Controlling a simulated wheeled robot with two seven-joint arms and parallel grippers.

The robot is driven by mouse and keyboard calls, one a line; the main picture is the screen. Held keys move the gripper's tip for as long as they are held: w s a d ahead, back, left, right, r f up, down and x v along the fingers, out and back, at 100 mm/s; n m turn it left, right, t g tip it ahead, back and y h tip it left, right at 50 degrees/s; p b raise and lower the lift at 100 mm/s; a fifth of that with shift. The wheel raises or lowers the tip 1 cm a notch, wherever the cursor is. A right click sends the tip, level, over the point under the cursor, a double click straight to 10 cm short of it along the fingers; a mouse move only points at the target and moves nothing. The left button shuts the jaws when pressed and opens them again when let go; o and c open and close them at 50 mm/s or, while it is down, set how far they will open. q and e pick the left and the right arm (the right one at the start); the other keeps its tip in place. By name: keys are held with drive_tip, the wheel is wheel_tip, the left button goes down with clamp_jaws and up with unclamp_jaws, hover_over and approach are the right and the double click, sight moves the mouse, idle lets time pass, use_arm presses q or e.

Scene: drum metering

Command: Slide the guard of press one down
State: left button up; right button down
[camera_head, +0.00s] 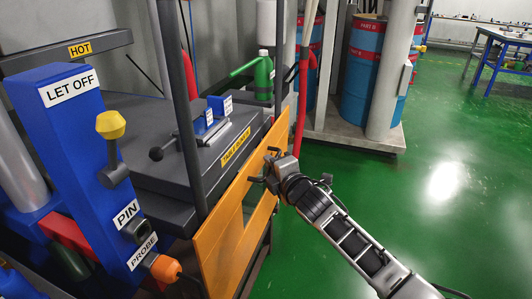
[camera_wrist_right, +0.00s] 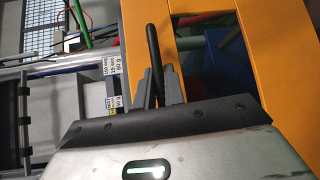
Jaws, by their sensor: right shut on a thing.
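The guard of the press is an orange panel with a window in it (camera_head: 209,243), on the front of the dark grey press in the head view. In the right wrist view its orange frame (camera_wrist_right: 282,60) surrounds a dark opening. A black bar handle (camera_wrist_right: 153,50) stands out from the guard. My right gripper (camera_head: 262,172) is at the guard's upper right part, its fingers (camera_wrist_right: 158,90) closed around the handle. The lower end of the handle is hidden by the gripper. My left gripper is not in view.
A blue post labelled LET OFF (camera_head: 70,120) with a yellow knob (camera_head: 110,125) and an orange knob (camera_head: 165,268) stands left. Blue and red drums (camera_head: 368,70) stand at the back. Green floor at right is clear.

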wheel_tip(320, 180, down, 4)
drive_tip(key=shift+f+b, duration=0.1)
drive_tip(key=shift+b, duration=0.75)
drive_tip(key=shift+f, duration=0.25)
drive_tip(key=shift+s, duration=0.1)
drive_tip(key=c, duration=1.5)
unclamp_jaws()
drive_tip(key=shift+f, duration=0.1)
drive_tip(key=shift+r, duration=0.2)
